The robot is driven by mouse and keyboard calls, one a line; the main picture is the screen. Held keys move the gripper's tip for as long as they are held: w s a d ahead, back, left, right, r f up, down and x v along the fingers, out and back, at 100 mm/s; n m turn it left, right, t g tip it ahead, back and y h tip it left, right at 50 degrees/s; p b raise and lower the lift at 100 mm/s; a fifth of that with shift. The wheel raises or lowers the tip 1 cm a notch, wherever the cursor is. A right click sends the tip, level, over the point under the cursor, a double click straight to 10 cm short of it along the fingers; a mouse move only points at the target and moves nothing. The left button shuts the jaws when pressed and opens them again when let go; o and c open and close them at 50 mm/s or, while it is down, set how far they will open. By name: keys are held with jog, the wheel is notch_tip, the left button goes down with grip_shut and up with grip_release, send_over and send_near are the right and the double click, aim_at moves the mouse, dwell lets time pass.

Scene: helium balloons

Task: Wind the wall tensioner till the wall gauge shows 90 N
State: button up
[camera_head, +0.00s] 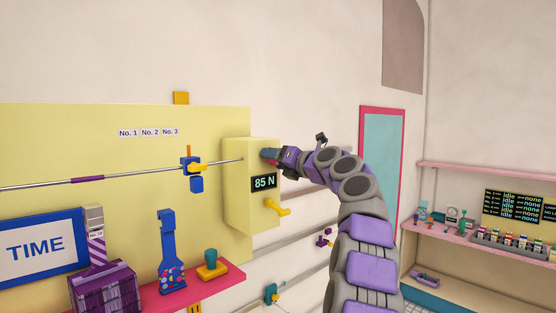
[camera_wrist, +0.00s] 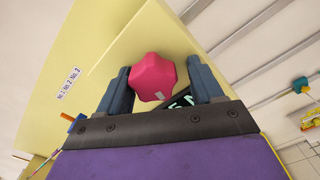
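The wall tensioner is a pale yellow box (camera_head: 238,205) on the yellow wall panel, with a metal rod running left from it. Its dark gauge (camera_head: 264,183) reads 85 N in green-white digits. A faceted pink-red knob (camera_wrist: 154,76) lies between my gripper's fingers in the wrist view. My gripper (camera_head: 271,155) is at the box's upper right face, above the gauge. In the wrist view, the fingers (camera_wrist: 160,80) stand either side of the knob, with a gap visible on the right, so they look open around it. The gauge is mostly hidden there.
A yellow crank handle (camera_head: 277,207) sticks out below the gauge. A blue and yellow clamp (camera_head: 192,168) sits on the rod to the left. A red shelf (camera_head: 185,288) below holds a blue stand (camera_head: 171,255) and a yellow-based stamp (camera_head: 212,268). Wall rails run to the right.

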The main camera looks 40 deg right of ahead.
jog(key=shift+o, duration=0.4)
jog(key=shift+d+r, duration=0.1)
jog(key=shift+d, duration=0.05)
jog(key=shift+s+r, duration=0.15)
jog(key=shift+s, duration=0.15)
jog(key=s+n, duration=0.1)
jog(key=n, duration=0.1)
jog(key=s+n, duration=0.1)
jog(key=n, duration=0.2)
jog(key=shift+s, duration=0.2)
jog(key=shift+w, duration=0.1)
jog(key=shift+w+f, duration=0.2)
jog(key=shift+w, duration=1.3)
jog(key=shift+s+r, duration=0.1)
jog(key=shift+r, duration=0.05)
